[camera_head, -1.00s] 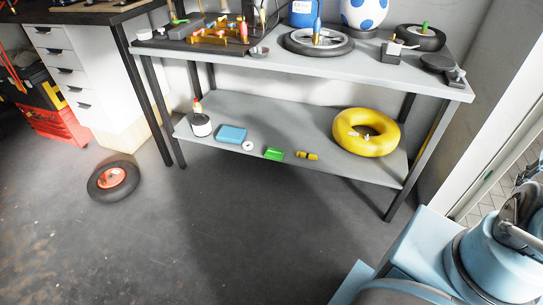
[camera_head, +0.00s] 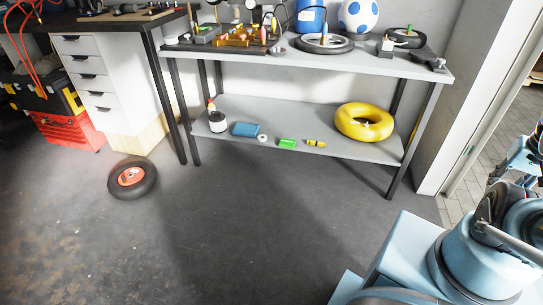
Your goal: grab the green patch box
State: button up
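The green patch box (camera_head: 287,144) is a small bright green box lying near the front edge of the workbench's lower shelf (camera_head: 325,149). A white roll (camera_head: 262,139) lies to its left and a small yellow item (camera_head: 316,143) to its right, both apart from it. My blue arm and body parts fill the lower right corner. My gripper's fingers cannot be made out in this view, and nothing of mine is near the box.
On the lower shelf are a blue box (camera_head: 246,129), a white container (camera_head: 217,122) and a yellow inner tube (camera_head: 364,122). The upper top (camera_head: 373,62) overhangs the shelf, with legs at its ends. A wheel (camera_head: 132,178) lies on the floor at left. The floor in front is clear.

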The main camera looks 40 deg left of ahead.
aim_at(284, 144)
jog(key=z, duration=0.05)
jog(key=k, duration=1.45)
jog(key=u, duration=0.9)
jog(key=i, duration=1)
jog(key=z, duration=0.05)
